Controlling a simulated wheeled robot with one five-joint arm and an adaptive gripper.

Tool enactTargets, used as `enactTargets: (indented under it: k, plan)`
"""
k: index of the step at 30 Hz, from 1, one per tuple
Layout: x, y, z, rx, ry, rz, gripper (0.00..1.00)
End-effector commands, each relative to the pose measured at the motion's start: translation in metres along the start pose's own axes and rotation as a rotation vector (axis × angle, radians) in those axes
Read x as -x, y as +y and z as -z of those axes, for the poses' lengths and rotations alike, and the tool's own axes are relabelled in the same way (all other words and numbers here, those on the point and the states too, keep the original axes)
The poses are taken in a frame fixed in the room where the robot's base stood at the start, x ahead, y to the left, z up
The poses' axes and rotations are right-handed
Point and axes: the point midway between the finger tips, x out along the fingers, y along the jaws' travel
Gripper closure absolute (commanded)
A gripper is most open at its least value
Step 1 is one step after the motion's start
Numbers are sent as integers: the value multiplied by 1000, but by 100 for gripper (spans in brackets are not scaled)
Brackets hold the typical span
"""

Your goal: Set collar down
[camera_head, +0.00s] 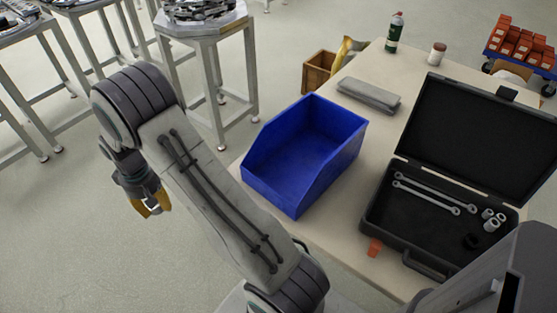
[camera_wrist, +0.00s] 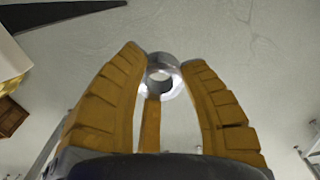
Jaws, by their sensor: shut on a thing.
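The collar (camera_wrist: 172,86) is a small silver metal ring with a round hole. In the wrist view it sits between the tips of my yellow gripper (camera_wrist: 162,62), which is shut on it. In the head view my gripper (camera_head: 151,206) hangs at the left, out over the bare floor and left of the workbench.
The workbench (camera_head: 388,117) carries a blue open bin (camera_head: 272,190), an open black toolbox (camera_head: 378,222) with wrenches and sockets, a grey folded cloth (camera_head: 368,95), a green bottle (camera_head: 394,33) and a jar (camera_head: 437,54). A metal stand (camera_head: 207,36) is behind.

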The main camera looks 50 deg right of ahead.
Motion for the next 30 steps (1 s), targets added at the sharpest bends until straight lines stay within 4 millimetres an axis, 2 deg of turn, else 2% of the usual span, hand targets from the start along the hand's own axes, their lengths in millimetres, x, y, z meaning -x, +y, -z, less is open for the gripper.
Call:
enactTargets:
  k: [1,4,11,21,30]
  plan:
    - [11,0,0,0,1,0,97]
    - [18,4,-3,-15,0,0,97]
    - [33,46,-47,-237,3,0,97]
    - [76,140,-146,-751,10,-1,97]
    - [108,210,-221,-1136,12,-3,97]
